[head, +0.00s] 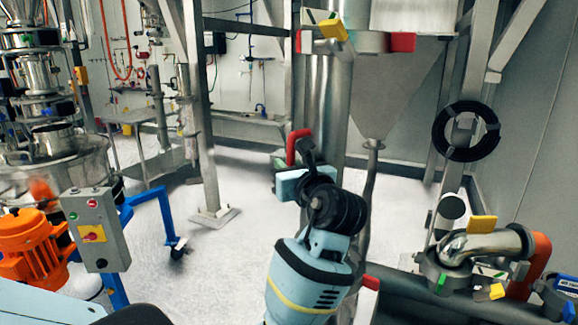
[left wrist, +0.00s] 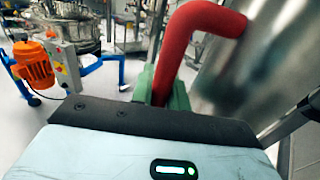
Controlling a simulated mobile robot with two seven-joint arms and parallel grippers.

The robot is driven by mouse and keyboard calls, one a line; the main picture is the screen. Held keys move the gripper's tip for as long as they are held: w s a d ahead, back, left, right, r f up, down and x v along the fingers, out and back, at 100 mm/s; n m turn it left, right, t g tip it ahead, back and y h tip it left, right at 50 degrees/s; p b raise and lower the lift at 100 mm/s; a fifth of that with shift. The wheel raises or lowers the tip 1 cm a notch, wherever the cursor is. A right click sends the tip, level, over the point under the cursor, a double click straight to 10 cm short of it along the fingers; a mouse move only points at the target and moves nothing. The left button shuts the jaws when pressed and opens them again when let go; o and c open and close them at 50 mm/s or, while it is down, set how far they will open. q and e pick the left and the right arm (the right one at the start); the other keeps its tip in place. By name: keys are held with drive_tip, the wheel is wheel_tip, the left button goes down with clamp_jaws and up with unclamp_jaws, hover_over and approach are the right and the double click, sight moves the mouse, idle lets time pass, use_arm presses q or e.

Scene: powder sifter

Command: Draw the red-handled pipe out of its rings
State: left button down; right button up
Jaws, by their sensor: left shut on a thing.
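The steel pipe (head: 328,100) stands upright in the middle of the head view, and its polished surface also fills the right of the left wrist view (left wrist: 228,75). A red handle (head: 298,145) sticks out from its left side. My left gripper (head: 292,165) is at this handle; in the left wrist view its green fingers (left wrist: 160,92) are shut on the bent red handle (left wrist: 185,45). An upper ring (head: 362,42) with a yellow tab (head: 333,28) surrounds the pipe's top. My arm hides the pipe's lower part and any lower ring. My right gripper is not in view.
A steel hopper (head: 390,85) is right behind the pipe. An elbow pipe (head: 485,243) with clamps is at lower right. A grey control box (head: 95,230) and an orange motor (head: 30,250) stand at left. Open floor (head: 245,190) lies left of the pipe.

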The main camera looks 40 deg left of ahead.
use_arm(q)
drive_tip(key=shift+s+a+r, duration=0.1)
drive_tip(key=shift+s+a, duration=0.1)
drive_tip(key=shift+s, duration=0.55)
drive_tip(key=shift+s+a, duration=0.2)
drive_tip(key=shift+s, duration=0.55)
idle(1.2)
